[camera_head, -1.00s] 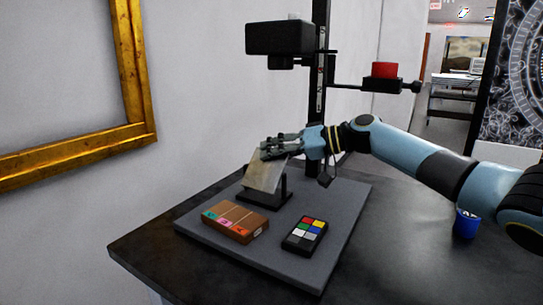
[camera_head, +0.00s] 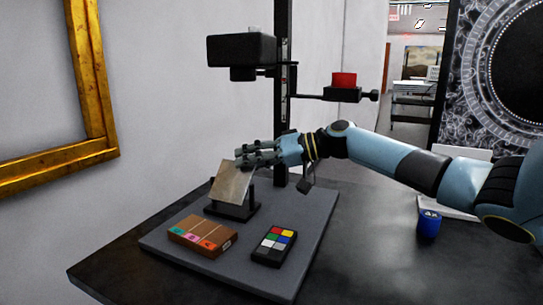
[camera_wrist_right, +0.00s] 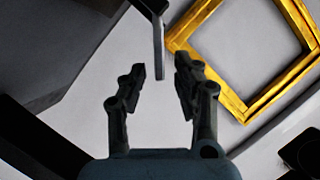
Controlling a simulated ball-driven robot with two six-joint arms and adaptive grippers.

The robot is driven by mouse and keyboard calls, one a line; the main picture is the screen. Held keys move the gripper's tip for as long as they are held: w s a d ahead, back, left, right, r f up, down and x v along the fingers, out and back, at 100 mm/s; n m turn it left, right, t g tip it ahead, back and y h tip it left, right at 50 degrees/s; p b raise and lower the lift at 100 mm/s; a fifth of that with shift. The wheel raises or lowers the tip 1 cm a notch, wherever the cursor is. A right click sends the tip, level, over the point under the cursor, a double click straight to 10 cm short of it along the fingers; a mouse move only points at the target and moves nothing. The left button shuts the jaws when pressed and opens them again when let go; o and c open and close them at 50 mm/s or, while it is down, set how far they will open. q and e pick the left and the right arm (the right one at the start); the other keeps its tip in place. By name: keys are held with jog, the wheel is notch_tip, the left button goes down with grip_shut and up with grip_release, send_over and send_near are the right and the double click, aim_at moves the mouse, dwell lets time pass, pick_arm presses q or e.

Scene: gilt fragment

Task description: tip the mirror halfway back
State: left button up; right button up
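The mirror (camera_head: 231,184) is a flat silvery-beige plate, leaning at a slant in a small black stand (camera_head: 236,212) on a grey board. My right gripper (camera_head: 258,157) is close to the mirror's upper right edge, coming from the right. In the right wrist view its two fingers (camera_wrist_right: 160,84) are apart with nothing between their tips. A thin grey plate (camera_wrist_right: 158,48), apparently the mirror seen nearly edge-on, lies just beyond the tips. Whether a finger touches it I cannot tell. My left gripper is in no view.
A brown box with coloured labels (camera_head: 201,236) and a colour-patch card (camera_head: 273,245) lie on the board (camera_head: 312,222) in front. A black post (camera_head: 282,90) with a camera-like box (camera_head: 241,50) rises behind. A blue cup (camera_head: 429,224) stands right. A gilt frame (camera_head: 92,80) hangs left.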

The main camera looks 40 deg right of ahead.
jog(key=v, duration=0.9)
jog(key=shift+s, duration=0.2)
